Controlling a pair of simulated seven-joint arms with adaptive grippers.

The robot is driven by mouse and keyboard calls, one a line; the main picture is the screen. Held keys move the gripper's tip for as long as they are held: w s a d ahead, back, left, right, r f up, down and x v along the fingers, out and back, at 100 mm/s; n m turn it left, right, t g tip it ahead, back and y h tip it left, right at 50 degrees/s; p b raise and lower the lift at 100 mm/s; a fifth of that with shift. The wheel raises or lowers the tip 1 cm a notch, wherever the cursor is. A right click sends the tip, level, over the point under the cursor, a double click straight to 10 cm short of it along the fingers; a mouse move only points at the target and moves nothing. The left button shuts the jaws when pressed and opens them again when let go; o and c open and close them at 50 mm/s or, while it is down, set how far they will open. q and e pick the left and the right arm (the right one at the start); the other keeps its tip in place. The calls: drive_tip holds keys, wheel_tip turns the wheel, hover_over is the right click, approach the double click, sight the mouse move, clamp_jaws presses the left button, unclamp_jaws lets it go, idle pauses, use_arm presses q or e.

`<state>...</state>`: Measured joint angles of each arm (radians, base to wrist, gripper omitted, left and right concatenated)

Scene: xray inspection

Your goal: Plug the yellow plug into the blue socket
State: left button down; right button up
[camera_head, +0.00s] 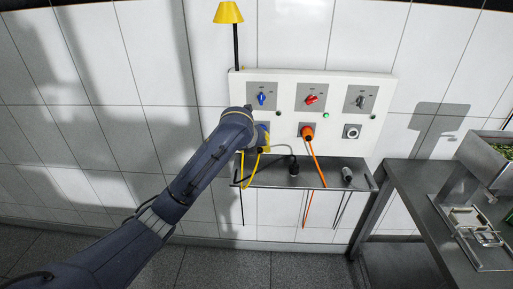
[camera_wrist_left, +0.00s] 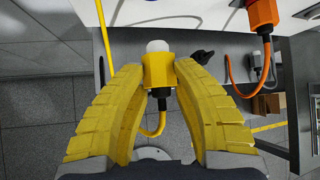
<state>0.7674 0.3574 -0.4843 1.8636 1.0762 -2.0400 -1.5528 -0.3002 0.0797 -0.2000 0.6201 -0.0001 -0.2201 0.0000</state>
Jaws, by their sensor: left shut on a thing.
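My left gripper (camera_wrist_left: 159,72) is shut on the yellow plug (camera_wrist_left: 157,74); its two yellow fingers touch the plug's sides. The plug's pale nose points up in the wrist view, and its cable bends down below the fingers. In the head view the yellow cable (camera_head: 251,170) hangs in front of the shelf. The plug is mostly hidden there by my left arm, near the left column of the white panel (camera_head: 340,92). The blue socket (camera_head: 264,127) is largely covered by my arm below the blue switch (camera_head: 262,99); whether the plug touches it I cannot tell. My right gripper is not in view.
An orange plug (camera_head: 308,132) sits in the middle socket under a red switch (camera_head: 311,99). A grey socket (camera_head: 351,131) is on the right. A black plug (camera_head: 294,169) and a grey plug (camera_head: 347,174) are at the shelf (camera_head: 325,172). A metal table (camera_head: 415,200) stands right.

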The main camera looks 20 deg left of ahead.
use_arm(q)
drive_tip(key=shift+w, duration=0.1)
idle(0.4)
drive_tip(key=shift+w+a, duration=0.2)
drive_tip(key=shift+w, duration=0.75)
drive_tip(key=shift+w+a, duration=0.25)
drive_tip(key=shift+w, duration=0.7)
drive_tip(key=shift+w+a, duration=0.2)
drive_tip(key=shift+w, duration=0.75)
drive_tip(key=shift+w+a, duration=0.2)
drive_tip(key=shift+w, duration=0.8)
idle(3.6)
